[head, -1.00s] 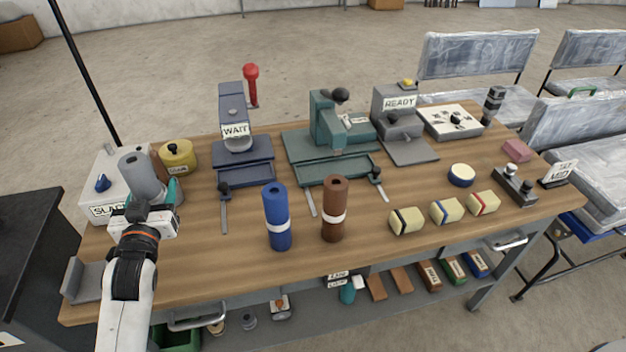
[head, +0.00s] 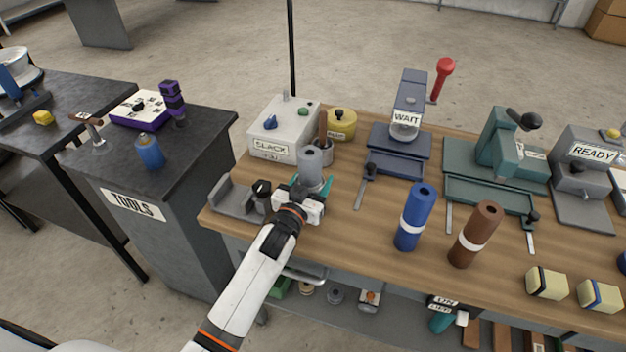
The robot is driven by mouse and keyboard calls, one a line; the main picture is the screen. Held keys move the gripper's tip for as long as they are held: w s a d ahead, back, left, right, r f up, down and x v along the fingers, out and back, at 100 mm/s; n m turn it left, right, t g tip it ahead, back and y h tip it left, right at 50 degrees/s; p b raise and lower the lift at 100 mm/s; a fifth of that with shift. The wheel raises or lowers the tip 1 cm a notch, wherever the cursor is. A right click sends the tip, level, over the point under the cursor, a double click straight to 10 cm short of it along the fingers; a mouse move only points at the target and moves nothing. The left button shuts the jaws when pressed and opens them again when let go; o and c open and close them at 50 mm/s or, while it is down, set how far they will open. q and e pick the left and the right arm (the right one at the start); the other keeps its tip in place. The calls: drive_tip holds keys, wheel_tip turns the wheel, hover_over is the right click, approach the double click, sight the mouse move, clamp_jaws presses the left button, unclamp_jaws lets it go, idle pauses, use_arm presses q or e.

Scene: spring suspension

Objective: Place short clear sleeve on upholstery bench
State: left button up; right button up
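A grey upright sleeve (head: 312,165) with a hole in its top is in the head view, at the left end of the wooden bench (head: 345,235). It looks opaque grey; I take it for the short clear sleeve. My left gripper (head: 311,187) has its teal fingertips on either side of the sleeve's lower part and appears shut on it. The sleeve's foot is hidden by the gripper, so I cannot tell whether it touches the bench. My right gripper is not in view.
A SLACK box (head: 271,148), a yellow can (head: 341,124) and a cup (head: 322,152) stand close behind. A grey bracket (head: 236,197) lies left. Blue (head: 415,217) and brown (head: 475,235) rolls stand right. A dark TOOLS cabinet (head: 190,205) is farther left.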

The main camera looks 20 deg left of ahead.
use_arm(q)
drive_tip(key=o, duration=0.9)
drive_tip(key=shift+f, duration=0.1)
drive_tip(key=shift+o, duration=0.2)
drive_tip(key=s, duration=0.4)
drive_tip(key=s+a, duration=0.1)
drive_tip(key=s, duration=0.7)
drive_tip(key=shift+a+b, duration=0.2)
drive_tip(key=shift+b, duration=0.15)
